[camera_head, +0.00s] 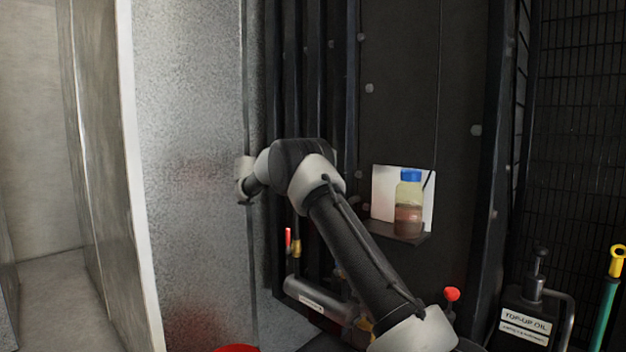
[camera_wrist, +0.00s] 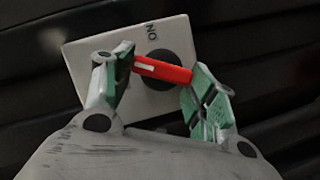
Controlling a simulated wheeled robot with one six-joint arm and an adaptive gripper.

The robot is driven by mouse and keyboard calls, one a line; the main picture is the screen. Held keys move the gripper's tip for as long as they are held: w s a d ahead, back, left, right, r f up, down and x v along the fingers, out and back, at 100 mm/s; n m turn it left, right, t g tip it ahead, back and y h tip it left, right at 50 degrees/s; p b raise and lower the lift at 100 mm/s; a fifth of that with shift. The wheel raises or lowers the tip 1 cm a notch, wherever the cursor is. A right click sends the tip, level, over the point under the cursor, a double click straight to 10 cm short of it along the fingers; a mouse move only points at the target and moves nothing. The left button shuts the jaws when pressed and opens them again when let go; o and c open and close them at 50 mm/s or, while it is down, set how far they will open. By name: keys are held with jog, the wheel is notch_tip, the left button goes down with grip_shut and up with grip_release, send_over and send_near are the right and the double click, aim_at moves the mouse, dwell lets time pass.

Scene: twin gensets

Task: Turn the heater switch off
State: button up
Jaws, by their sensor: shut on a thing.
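The heater switch is a pale square plate (camera_wrist: 88,58) with a round black hub (camera_wrist: 158,88) and a red handle (camera_wrist: 162,71), seen in the wrist view. The handle has a white line near its left end and lies nearly level in the picture, sloping slightly down to the right. Lettering that looks like "ON" stands by the plate's top edge, turned on its side. My gripper (camera_wrist: 164,74) has its green-padded fingers at both ends of the handle and is shut on it. In the head view my arm hides the switch and gripper.
In the head view, a blue-capped bottle (camera_head: 408,205) stands on a small shelf right of my arm. Below are a red-knobbed lever (camera_head: 452,294) and a top-up oil can (camera_head: 524,318). A grey metal panel (camera_head: 190,180) stands at left.

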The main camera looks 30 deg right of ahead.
jog(key=n, duration=0.1)
jog(key=n+h, duration=0.1)
jog(key=n, duration=0.1)
jog(key=n+h, duration=0.1)
jog(key=n, duration=0.1)
jog(key=shift+w+a+f+g, duration=0.1)
jog(key=shift+w+f+g, duration=0.05)
jog(key=shift+f+g, duration=0.15)
dwell(0.4)
jog(key=o, duration=1)
jog(key=shift+a, duration=0.1)
jog(key=a, duration=1.1)
jog(key=shift+w+a+f, duration=0.1)
jog(key=shift+w+a, duration=0.2)
jog(key=shift+a, duration=0.1)
